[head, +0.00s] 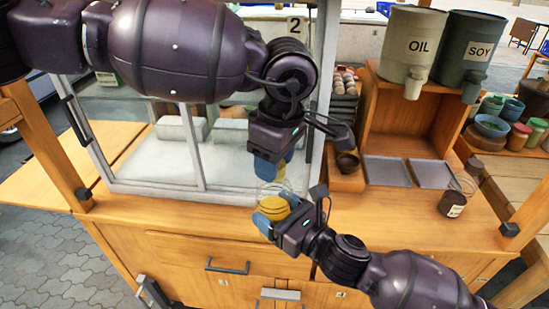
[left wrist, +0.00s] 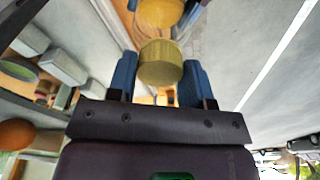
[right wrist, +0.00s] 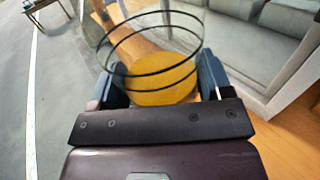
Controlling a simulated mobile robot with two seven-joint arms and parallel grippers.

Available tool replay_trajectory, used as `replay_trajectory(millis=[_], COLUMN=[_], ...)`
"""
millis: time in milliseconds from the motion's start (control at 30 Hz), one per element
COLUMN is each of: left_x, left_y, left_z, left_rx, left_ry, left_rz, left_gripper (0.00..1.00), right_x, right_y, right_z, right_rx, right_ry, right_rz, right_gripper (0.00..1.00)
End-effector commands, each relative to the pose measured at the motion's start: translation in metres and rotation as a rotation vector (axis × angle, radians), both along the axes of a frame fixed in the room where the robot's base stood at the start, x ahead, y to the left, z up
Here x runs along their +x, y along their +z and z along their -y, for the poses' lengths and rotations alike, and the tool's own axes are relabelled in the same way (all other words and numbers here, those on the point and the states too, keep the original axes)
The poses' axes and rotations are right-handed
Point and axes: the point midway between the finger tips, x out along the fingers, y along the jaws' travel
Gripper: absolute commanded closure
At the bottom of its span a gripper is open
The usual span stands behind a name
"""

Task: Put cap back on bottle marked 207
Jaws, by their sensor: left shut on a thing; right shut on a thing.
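My left gripper (head: 272,168) is shut on an olive-yellow cap, with a blue finger on each side of it; the cap (left wrist: 160,62) shows clearly in the left wrist view. My right gripper (head: 272,212) is shut on a clear bottle with yellow contents (head: 274,207). In the right wrist view the bottle (right wrist: 158,84) has dark rings and an uncovered clear upper part. The bottle is just below the left gripper in the head view, with a small gap between cap and bottle. No marking 207 is readable.
A glass case (head: 190,150) stands behind the grippers on the wooden counter (head: 400,235). A dark labelled jar (head: 452,204) stands at right, near metal trays (head: 387,171). OIL (head: 411,42) and SOY (head: 468,50) dispensers sit on a shelf. Counter front-right is mostly clear.

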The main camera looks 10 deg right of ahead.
Motion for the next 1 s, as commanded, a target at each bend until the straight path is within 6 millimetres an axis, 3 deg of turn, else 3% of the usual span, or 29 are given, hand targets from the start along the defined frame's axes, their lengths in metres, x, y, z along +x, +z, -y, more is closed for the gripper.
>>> replay_trajectory(millis=[100,267,300,433,767,1000], left_x=[0.000,0.000,0.000,0.000,0.000,0.000], left_y=[0.000,0.000,0.000,0.000,0.002,0.024], left_z=[-0.001,-0.001,-0.001,-0.001,0.000,0.000], left_rx=[0.000,0.001,0.001,0.001,0.001,0.000], left_ry=[-0.155,-0.163,-0.162,-0.161,-0.160,-0.160], left_rz=[0.000,0.001,0.001,0.000,0.000,0.002], left_gripper=[0.82,0.82,0.49,0.29,0.28,0.28], right_x=[0.000,0.000,0.000,0.000,0.000,0.000], right_y=[0.001,0.001,0.001,0.001,0.001,0.001], right_z=[0.000,0.000,0.000,0.000,0.000,0.000], right_rx=[0.001,0.001,0.001,0.001,0.001,0.001], right_ry=[0.001,0.001,0.001,0.001,0.001,0.001], right_rz=[0.002,0.002,0.002,0.002,0.002,0.002], right_gripper=[0.94,0.94,0.94,0.94,0.94,0.94])
